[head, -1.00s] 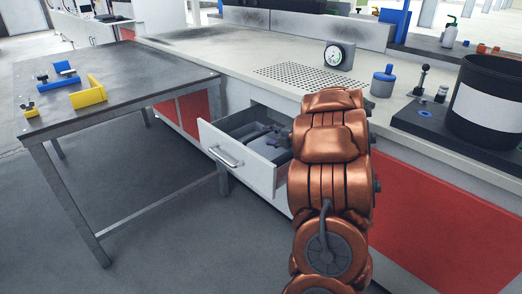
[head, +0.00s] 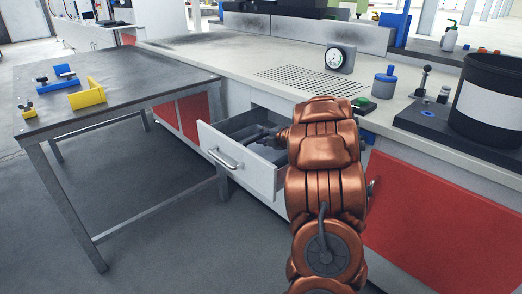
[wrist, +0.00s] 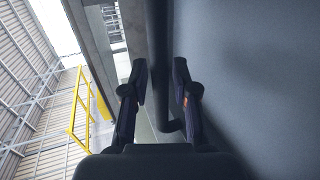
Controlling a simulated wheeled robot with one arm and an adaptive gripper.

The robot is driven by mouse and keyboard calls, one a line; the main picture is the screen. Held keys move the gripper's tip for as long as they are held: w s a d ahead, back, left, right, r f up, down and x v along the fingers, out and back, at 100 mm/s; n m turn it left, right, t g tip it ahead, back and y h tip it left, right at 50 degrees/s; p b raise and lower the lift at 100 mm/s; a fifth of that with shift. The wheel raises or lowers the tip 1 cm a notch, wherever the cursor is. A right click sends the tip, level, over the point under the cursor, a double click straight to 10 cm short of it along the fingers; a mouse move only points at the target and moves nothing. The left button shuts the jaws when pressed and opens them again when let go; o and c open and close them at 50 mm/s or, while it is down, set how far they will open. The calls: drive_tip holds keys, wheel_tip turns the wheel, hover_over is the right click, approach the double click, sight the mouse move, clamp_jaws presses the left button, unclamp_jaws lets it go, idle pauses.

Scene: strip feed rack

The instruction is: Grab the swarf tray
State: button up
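A white-fronted drawer (head: 262,176) with a metal handle stands pulled out of the bench, with a dark grey interior. My gripper (head: 255,134) reaches into the drawer opening, largely screened by my copper arm. In the wrist view, my gripper (wrist: 160,72) has its two dark fingers apart, on either side of a dark grey bar (wrist: 159,40) that bends at its lower end. Narrow gaps show beside the bar. A broad dark grey surface (wrist: 250,70) fills the right. I cannot tell for sure which of these parts belongs to the swarf tray.
A metal table (head: 130,90) with blue and yellow fixtures stands at left. The bench (head: 230,50) carries a dial gauge (head: 335,57), a blue-capped pot (head: 384,84) and a large black bucket (head: 492,105). The floor between table and bench is clear.

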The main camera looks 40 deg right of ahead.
clamp_jaws()
idle(0.6)
